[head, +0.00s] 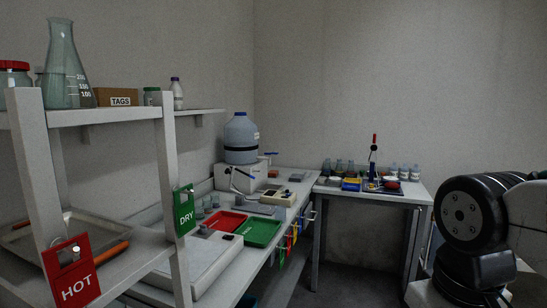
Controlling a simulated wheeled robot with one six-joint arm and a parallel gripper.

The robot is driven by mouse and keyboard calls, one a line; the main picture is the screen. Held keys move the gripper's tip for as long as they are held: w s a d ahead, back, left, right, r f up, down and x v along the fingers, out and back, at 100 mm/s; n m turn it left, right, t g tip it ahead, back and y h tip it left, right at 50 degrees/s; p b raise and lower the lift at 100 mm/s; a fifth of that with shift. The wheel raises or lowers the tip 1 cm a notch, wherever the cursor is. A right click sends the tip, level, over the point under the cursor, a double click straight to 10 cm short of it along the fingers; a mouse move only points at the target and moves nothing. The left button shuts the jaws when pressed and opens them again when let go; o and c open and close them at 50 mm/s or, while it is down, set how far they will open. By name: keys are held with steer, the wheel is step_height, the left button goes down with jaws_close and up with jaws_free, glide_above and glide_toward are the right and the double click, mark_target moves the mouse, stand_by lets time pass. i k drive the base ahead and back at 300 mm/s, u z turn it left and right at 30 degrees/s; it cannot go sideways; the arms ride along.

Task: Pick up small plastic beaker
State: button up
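I cannot pick out the small plastic beaker with certainty. Small greyish, cup-like vessels (207,205) stand on the left bench behind the red tray, too small to tell their material. More small dark vessels (339,168) stand at the back of the far table. My gripper is out of view; only a black and white part of my arm shows at the right edge.
A shelf (130,115) at the left carries a large conical flask (62,70) and a TAGS box (116,97). Red HOT (72,275) and green DRY (184,210) signs hang on its posts. Red (224,222) and green (262,232) trays lie on the bench. Floor (345,285) shows between bench and far table (415,190).

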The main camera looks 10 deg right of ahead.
mark_target(280, 210)
steer(key=z, duration=0.15)
steer(key=i, duration=1.35)
steer(key=z, duration=0.6)
steer(key=i, duration=0.4)
steer(key=z, duration=0.1)
